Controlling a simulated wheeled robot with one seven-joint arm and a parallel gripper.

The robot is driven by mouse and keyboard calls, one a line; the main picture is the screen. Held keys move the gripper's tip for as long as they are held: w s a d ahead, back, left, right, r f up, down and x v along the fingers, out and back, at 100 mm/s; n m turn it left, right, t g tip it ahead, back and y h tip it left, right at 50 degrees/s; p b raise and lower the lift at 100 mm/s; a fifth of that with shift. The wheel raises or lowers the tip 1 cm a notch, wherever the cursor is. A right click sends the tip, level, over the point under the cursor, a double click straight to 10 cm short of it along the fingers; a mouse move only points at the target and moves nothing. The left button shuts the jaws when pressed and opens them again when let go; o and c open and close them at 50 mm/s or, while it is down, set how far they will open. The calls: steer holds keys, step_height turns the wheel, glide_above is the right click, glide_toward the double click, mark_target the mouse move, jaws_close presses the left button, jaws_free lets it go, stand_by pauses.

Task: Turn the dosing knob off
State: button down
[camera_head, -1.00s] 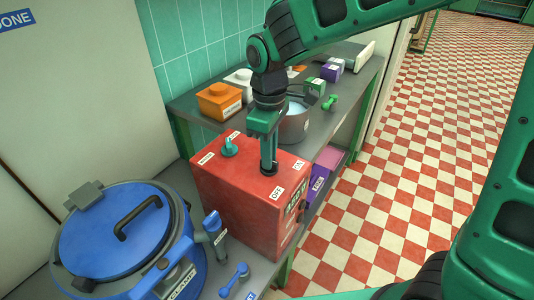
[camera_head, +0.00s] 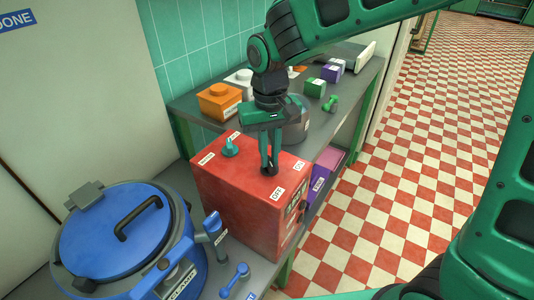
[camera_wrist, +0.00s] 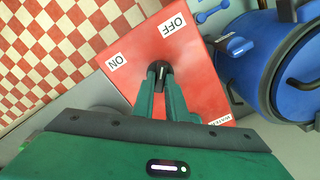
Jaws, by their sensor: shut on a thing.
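The red box (camera_head: 228,205) stands on the counter. The dark dosing knob (camera_wrist: 155,66) is on its top, between a white OFF label (camera_wrist: 173,25) and a white ON label (camera_wrist: 118,61). My gripper (camera_head: 270,167) points down onto the knob. In the wrist view its two green fingers (camera_wrist: 159,75) are shut on the knob, one on each side. The fingers cover part of the knob, so I cannot tell for certain which label it points to.
A teal knob (camera_head: 230,148) stands on the box's back left. A blue lidded kettle (camera_head: 120,235) is on the left, with a blue handled piece (camera_head: 215,228) beside it. A metal pot (camera_head: 296,125) and an orange block (camera_head: 219,101) sit behind the box. The checkered floor is clear.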

mark_target(270, 160)
steer(key=shift+w+r+m, duration=0.1)
steer(key=shift+w+m, duration=0.1)
steer(key=shift+m, duration=0.4)
steer(key=c, duration=1.8)
jaws_free()
steer(key=shift+d, duration=0.1)
steer(key=shift+o, duration=0.2)
steer(key=shift+s, duration=0.1)
step_height(270, 160, up, 11)
steer(key=shift+f, duration=0.2)
